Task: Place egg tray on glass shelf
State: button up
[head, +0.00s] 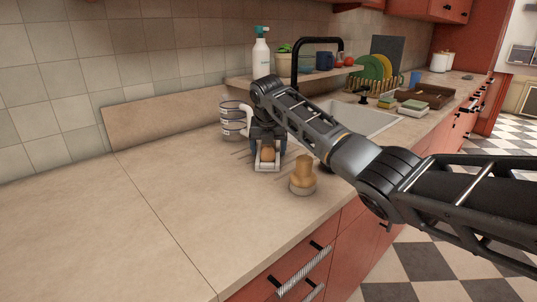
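No egg tray can be made out for certain in the head view, and I see no glass shelf. My gripper (267,161) points down at the counter, left of the sink. A small pale, U-shaped piece with something brown inside (268,154) shows at its fingertips. I cannot tell whether this is held, is part of the fingers, or stands on the counter behind them. The finger gap is too small and dark to read.
A wooden brush-like item (303,175) stands close right of my gripper. A striped jar or mug (234,120) stands behind it. Beyond are a sink (355,120), black tap (318,41), spray bottle (261,55) and dish rack (374,87). The counter (110,215) at left is clear.

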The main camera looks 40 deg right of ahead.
jog(key=c, duration=0.9)
jog(key=shift+r, duration=0.1)
jog(key=shift+r, duration=1.8)
jog(key=s+d+r+b, duration=0.1)
jog(key=s+d+r, duration=0.6)
jog(key=s, duration=0.1)
jog(key=shift+s+d+r, duration=0.2)
jog(key=shift+s+d, duration=0.1)
jog(key=shift+d, duration=0.1)
